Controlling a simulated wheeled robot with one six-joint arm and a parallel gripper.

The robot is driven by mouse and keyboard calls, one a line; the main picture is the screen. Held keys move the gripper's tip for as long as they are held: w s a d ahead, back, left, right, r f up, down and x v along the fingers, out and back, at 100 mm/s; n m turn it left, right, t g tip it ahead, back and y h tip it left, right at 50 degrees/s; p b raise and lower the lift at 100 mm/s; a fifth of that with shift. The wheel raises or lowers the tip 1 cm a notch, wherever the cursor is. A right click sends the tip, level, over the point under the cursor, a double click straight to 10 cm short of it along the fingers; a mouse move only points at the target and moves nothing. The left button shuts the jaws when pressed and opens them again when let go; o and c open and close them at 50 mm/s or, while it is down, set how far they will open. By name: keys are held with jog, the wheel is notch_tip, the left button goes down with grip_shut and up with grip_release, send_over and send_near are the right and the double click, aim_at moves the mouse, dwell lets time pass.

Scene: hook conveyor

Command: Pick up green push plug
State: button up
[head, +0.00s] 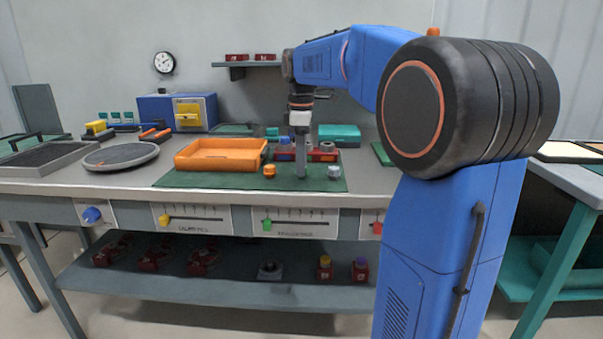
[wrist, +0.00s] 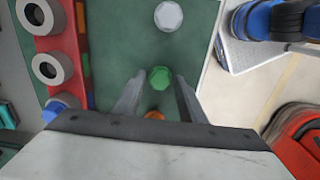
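The green push plug (wrist: 159,78) shows in the wrist view between the tips of my gripper's two fingers. My gripper (wrist: 157,88) is open, with a gap between each finger and the plug. In the head view my gripper (head: 301,175) points straight down low over the green mat (head: 225,181), and it hides the green plug there. An orange plug (head: 269,171) stands to its left and a light grey plug (head: 334,172) to its right. The wrist view shows the grey plug (wrist: 168,16) above and the orange plug (wrist: 155,115) below, partly hidden by my gripper.
An orange tray (head: 221,154) sits left on the mat. A red block with grey rings (wrist: 58,45) stands beside the plugs in the wrist view. A round grey plate (head: 120,155) lies farther left on the bench. Sliders (head: 195,219) line the bench front.

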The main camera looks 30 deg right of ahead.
jog(key=c, duration=0.6)
jog(key=shift+r, duration=0.1)
